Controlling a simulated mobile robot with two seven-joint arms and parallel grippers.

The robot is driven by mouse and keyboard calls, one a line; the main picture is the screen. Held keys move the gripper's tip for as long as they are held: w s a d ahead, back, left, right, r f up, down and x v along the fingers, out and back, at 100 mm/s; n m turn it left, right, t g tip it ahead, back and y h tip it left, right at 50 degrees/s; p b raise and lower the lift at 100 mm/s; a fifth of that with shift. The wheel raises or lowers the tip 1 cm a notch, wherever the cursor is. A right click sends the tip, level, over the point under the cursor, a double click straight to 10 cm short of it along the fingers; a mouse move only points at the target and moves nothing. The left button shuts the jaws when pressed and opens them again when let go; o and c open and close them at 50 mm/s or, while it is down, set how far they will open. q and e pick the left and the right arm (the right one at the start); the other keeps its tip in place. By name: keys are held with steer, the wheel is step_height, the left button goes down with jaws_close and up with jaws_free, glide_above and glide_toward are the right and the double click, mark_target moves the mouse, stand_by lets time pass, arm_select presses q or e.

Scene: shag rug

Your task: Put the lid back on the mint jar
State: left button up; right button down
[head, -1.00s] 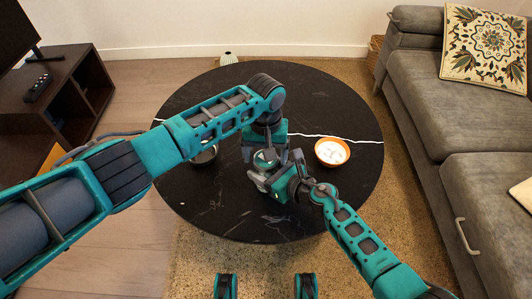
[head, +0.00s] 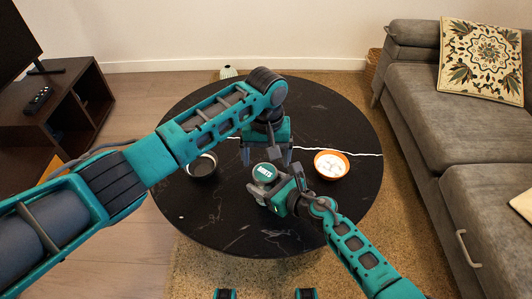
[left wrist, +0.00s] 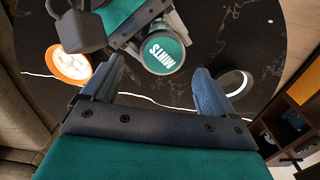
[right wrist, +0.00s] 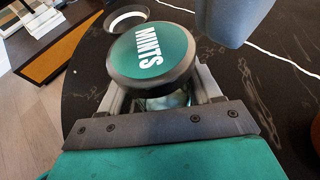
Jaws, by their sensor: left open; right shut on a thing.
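The mint jar (right wrist: 168,101) is clear glass and stands near the middle of the black table, mostly hidden below its lid. The round green lid (head: 265,172) with a dark rim and "MINTS" in white lies on top of the jar; it also shows in the left wrist view (left wrist: 165,54) and the right wrist view (right wrist: 150,54). I cannot tell how tightly it sits. My right gripper (head: 264,187) is shut on the jar's body, below the lid. My left gripper (head: 267,160) is open and empty, just behind and above the lid, its fingers apart from it.
An orange bowl (head: 345,155) with white contents stands right of the jar. A dark bowl (head: 203,174) with a pale rim stands left. The front of the round marble table (head: 235,232) is clear. A grey sofa (head: 440,120) is at right, a dark TV cabinet (head: 85,100) at left.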

mark_target(265, 172)
arm_select(q)
steer(key=n, duration=0.1)
steer(key=r+n, duration=0.1)
steer(key=shift+d+r+n, duration=0.2)
steer(key=shift+d+n, duration=0.2)
steer(key=shift+r+n, duration=0.35)
steer(key=shift+n, duration=0.65)
steer(key=n, duration=0.3)
steer(key=shift+a+r, duration=0.3)
steer(key=shift+r, duration=0.1)
steer(key=shift+a+r+n, duration=0.2)
steer(key=shift+a+n, duration=0.05)
steer(key=shift+n, duration=0.55)
steer(key=shift+f, duration=4.05)
